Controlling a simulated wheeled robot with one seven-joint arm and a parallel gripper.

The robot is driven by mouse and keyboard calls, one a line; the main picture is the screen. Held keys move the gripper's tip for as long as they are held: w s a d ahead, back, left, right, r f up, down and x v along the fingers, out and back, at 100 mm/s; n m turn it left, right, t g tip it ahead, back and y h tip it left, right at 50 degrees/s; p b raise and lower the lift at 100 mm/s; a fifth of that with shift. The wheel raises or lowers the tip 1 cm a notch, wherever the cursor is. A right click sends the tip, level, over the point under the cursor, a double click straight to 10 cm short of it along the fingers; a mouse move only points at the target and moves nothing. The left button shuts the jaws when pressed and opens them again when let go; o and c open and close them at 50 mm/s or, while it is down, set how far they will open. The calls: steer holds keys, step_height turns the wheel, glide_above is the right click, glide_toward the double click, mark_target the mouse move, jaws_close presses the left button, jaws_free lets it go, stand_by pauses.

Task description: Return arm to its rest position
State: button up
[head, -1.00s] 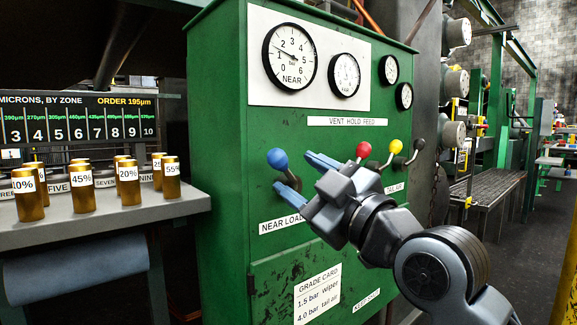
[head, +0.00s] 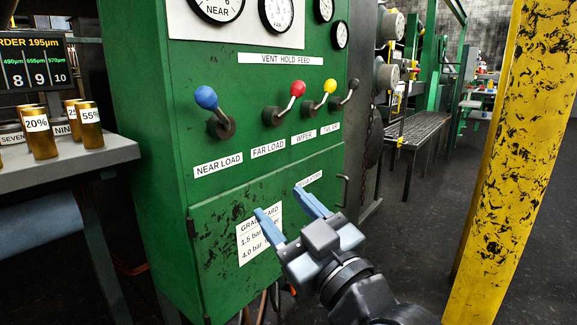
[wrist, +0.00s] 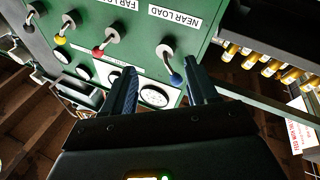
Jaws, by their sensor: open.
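My gripper (head: 292,217) is open and empty in the head view. Its two blue fingers point up and left in front of the lower cabinet door, below the levers, and partly cover the grade card (head: 258,236). In the wrist view my gripper (wrist: 160,85) has its dark fingers spread with nothing between them. The blue-knobbed near load lever (head: 212,108) stands apart from the fingers, above and to the left in the head view. In the wrist view the blue knob (wrist: 176,78) appears close to the right finger; the depth between them is hard to tell.
The green cabinet (head: 155,200) also carries red, yellow and black levers. Gold canisters (head: 90,126) stand on a shelf at left. A yellow scuffed post (head: 510,150) rises at right. Open dark floor (head: 420,215) lies between post and cabinet.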

steer(key=s+d+f+m+h, duration=0.4)
steer(key=s+d+f, duration=0.2)
steer(key=s+f, duration=0.25)
steer(key=s+d+f+m+h, duration=0.45)
steer(key=s+f, duration=0.25)
steer(key=f, duration=0.2)
steer(key=s+d+f+m+g+h, duration=0.1)
steer(key=s+d, duration=0.3)
steer(key=s, duration=0.5)
steer(key=s+d+g+h, duration=0.1)
steer(key=s+d, duration=0.3)
steer(key=s, duration=0.4)
steer(key=s+d+f+m+h, duration=0.1)
steer(key=s+d, duration=0.3)
steer(key=s, duration=0.5)
step_height(320, 180, up, 27)
steer(key=p, duration=2.6)
steer(key=shift+s+a+f+p, duration=0.15)
steer(key=shift+a+f+p, duration=0.05)
steer(key=shift+p, duration=0.15)
